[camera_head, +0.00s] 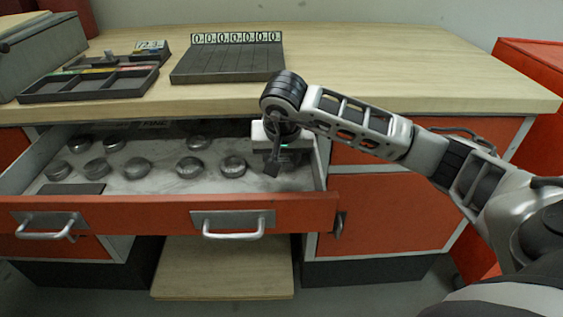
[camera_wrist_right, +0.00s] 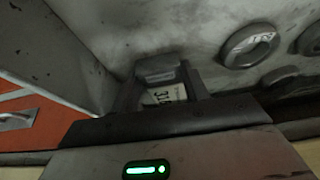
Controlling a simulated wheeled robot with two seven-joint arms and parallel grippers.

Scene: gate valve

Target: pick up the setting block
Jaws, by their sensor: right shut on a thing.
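My right gripper (camera_head: 272,167) reaches down into the right end of the open drawer (camera_head: 150,212). In the right wrist view the right gripper (camera_wrist_right: 160,88) has its two dark fingers on either side of a small grey block (camera_wrist_right: 158,70), taken as the setting block. The block has a pale label with dark characters, and the gripper is shut on it. The block is close to the drawer's inner wall. I cannot tell whether it touches the drawer floor. In the head view the gripper hides most of the block. My left gripper is out of view.
Several round metal pieces (camera_head: 233,167) lie in the drawer left of my gripper, with a dark flat piece (camera_head: 75,189) at its front left. On the wooden worktop (camera_head: 400,75) stand a sloped dark rack (camera_head: 228,64) and a divided tray (camera_head: 90,84). The worktop's right side is clear.

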